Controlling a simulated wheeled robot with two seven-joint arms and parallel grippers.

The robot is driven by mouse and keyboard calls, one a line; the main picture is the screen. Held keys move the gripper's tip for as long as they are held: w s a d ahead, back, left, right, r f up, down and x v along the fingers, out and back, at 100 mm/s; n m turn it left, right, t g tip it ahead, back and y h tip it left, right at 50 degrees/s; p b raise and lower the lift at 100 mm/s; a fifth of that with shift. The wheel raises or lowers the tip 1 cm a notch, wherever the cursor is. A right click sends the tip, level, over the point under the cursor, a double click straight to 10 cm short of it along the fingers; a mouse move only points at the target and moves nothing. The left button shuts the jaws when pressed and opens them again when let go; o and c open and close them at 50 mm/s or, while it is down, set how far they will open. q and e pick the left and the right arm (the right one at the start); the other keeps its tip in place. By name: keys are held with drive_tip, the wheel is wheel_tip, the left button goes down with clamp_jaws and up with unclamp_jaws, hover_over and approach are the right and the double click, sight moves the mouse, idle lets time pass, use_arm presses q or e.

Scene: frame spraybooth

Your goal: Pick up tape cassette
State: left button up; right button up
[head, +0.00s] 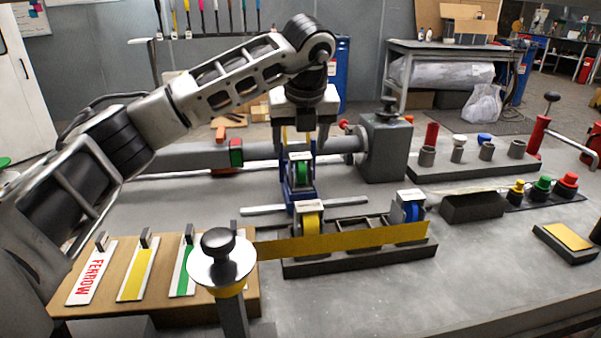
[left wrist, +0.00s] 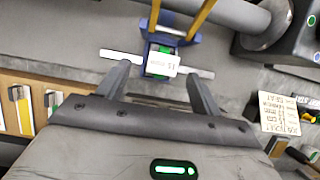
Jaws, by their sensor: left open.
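A tape cassette with a green roll and a white label (head: 301,172) stands upright in a blue holder (head: 289,190) behind the rack. The label also shows in the left wrist view (left wrist: 162,64), just beyond the fingertips. My left gripper (head: 300,143) is open and empty above this cassette, pointing down; its two fingers (left wrist: 162,80) are spread apart in the left wrist view. A yellow cassette (head: 311,220) and a blue cassette (head: 411,206) sit at the left and right of a dark rack (head: 345,264). My right gripper is out of view.
A yellow strip (head: 350,239) runs across the rack's front. A black-knobbed post (head: 220,258) stands in front of a board (head: 100,303) of labelled strips. A grey bar and housing (head: 385,148) lie behind the holder. The front right of the bench is mostly clear.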

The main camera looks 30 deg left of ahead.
sight(300, 155)
use_arm(q)
drive_tip(key=p+x, duration=0.1)
drive_tip(key=x, duration=0.4)
drive_tip(key=shift+w+d+f, duration=0.1)
drive_tip(key=shift+d, duration=0.05)
drive_tip(key=c, duration=1.1)
drive_tip(key=shift+r, duration=0.2)
